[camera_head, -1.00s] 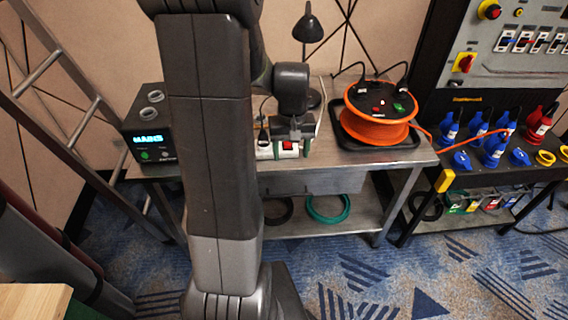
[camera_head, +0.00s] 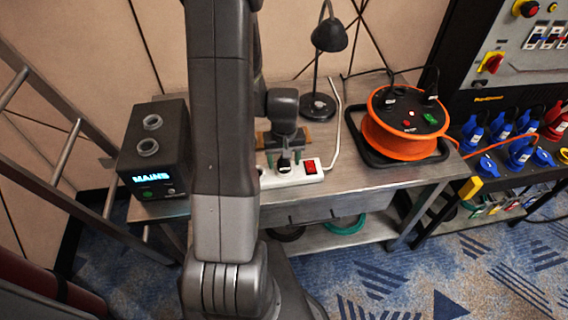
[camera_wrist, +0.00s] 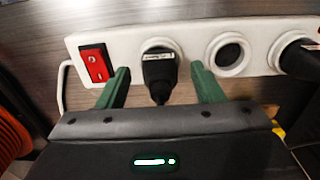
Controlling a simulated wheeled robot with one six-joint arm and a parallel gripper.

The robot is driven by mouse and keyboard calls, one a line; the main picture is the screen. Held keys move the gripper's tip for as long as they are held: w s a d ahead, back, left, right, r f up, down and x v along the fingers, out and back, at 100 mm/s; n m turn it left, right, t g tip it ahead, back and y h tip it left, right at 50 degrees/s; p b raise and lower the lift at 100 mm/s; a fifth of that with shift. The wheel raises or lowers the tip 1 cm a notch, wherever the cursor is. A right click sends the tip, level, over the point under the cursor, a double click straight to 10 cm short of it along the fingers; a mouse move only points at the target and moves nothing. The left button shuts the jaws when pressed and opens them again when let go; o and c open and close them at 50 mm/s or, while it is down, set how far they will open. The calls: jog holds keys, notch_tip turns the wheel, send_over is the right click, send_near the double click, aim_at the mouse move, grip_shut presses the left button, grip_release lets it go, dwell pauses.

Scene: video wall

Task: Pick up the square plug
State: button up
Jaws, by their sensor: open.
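A black plug with a squarish body and a pale label sits in a round socket of the white power strip (camera_wrist: 130,44). In the wrist view this square plug (camera_wrist: 160,72) is between the two green fingers of my gripper (camera_wrist: 160,80), with a visible gap on each side. My gripper is open, one finger on either side of the plug. In the head view my gripper (camera_head: 284,160) points down over the power strip (camera_head: 297,178), and the plug (camera_head: 284,167) shows small between the fingers. Another black plug (camera_wrist: 299,59) sits at the wrist view's right edge.
The strip has a red switch (camera_wrist: 96,64) beside the plug and an empty socket (camera_wrist: 229,53) on the other side. On the metal bench (camera_head: 340,185) stand a mains box (camera_head: 155,150), a black lamp (camera_head: 328,38) and an orange cable reel (camera_head: 405,130).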

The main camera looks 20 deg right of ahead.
jog(key=shift+f, duration=0.1)
jog(key=c, duration=1.2)
